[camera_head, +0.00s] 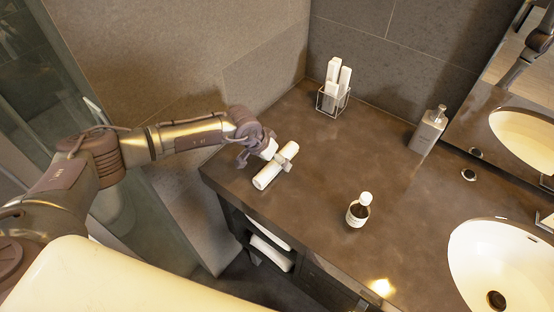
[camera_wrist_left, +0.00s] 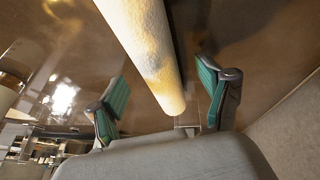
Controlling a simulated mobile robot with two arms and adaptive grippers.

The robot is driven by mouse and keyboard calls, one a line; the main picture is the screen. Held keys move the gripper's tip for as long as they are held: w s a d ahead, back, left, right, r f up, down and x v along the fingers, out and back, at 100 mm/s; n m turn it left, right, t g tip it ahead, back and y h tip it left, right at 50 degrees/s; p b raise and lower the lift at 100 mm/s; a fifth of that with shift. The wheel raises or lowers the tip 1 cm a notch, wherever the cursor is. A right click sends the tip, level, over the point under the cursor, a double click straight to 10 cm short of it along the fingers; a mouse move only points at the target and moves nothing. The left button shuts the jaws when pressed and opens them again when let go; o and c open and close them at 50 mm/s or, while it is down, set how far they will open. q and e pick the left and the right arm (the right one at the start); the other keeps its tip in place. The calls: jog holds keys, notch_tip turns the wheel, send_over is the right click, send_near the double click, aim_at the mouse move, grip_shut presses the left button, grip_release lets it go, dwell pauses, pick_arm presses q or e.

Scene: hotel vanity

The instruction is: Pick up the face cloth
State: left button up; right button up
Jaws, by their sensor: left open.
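The face cloth (camera_head: 267,178) is a white roll lying on the brown counter near its left front edge. In the left wrist view the roll (camera_wrist_left: 150,50) runs lengthwise between my two green-padded fingers. My left gripper (camera_head: 263,160) is over the cloth, with its fingers apart on either side of it. The same gripper in the left wrist view (camera_wrist_left: 162,78) is open, with gaps visible between the cloth and both pads. Part of the roll is hidden by the gripper in the head view. My right gripper is not in view.
A wire holder with white rolls (camera_head: 333,92) stands at the back wall. A soap dispenser (camera_head: 428,131) and a white basin (camera_head: 480,262) are at the right.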

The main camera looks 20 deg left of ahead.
pick_arm(q)
jog(key=shift+w+d+f, duration=0.1)
jog(key=shift+f, duration=0.1)
jog(key=c, duration=1.3)
jog(key=shift+o, duration=0.2)
jog(key=shift+r, duration=0.1)
jog(key=shift+r+b, duration=0.5)
jog(key=shift+r, duration=0.05)
notch_tip(320, 180, up, 3)
jog(key=shift+f+b, duration=0.1)
jog(key=shift+b, duration=0.8)
jog(key=s+d+r+b, duration=0.3)
jog(key=d+r, duration=0.4)
jog(key=d, duration=0.4)
jog(key=shift+s+b, duration=0.35)
jog(key=shift+b, duration=0.2)
